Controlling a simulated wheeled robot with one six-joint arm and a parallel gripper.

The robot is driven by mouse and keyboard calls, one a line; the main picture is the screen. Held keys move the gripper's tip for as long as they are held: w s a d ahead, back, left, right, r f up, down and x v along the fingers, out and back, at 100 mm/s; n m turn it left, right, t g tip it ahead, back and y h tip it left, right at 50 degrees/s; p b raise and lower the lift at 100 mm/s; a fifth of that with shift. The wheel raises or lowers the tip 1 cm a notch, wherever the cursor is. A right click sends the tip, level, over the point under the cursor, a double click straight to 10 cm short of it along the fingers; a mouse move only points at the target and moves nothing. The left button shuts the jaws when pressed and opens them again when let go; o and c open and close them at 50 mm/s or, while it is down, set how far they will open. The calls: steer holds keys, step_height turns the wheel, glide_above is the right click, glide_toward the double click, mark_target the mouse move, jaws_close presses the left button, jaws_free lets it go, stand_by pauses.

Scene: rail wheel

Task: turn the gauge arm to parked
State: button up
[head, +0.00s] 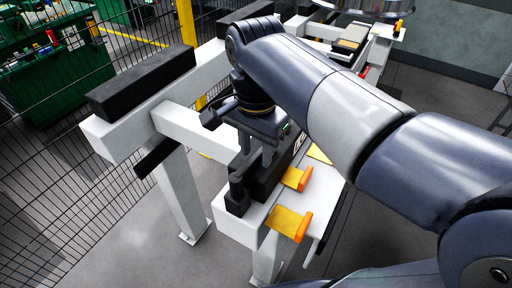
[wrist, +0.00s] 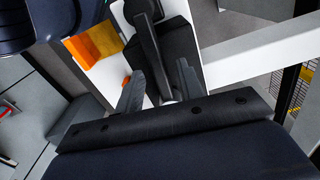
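A black bar that looks like the gauge arm (wrist: 146,32) lies along a white beam in the wrist view, beside a black block (wrist: 179,50). In the head view the black assembly (head: 266,184) sits on the white beam's near end, partly hidden by my gripper. My gripper (head: 257,155) points down just above it. In the wrist view my gripper (wrist: 160,86) has its two fingers apart, with the black parts beyond and between them. I cannot tell whether the fingers touch the bar. I see no clear mark of the parked position.
Yellow plates with orange ends (head: 289,222) stick out right of the assembly. White frame rails with black pads (head: 145,80) stand to the left. A wire fence and green bins (head: 60,85) are behind. A round metal part (head: 365,8) is at the top.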

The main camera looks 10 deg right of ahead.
steer(key=shift+f, duration=0.1)
jaws_close()
stand_by(0.3)
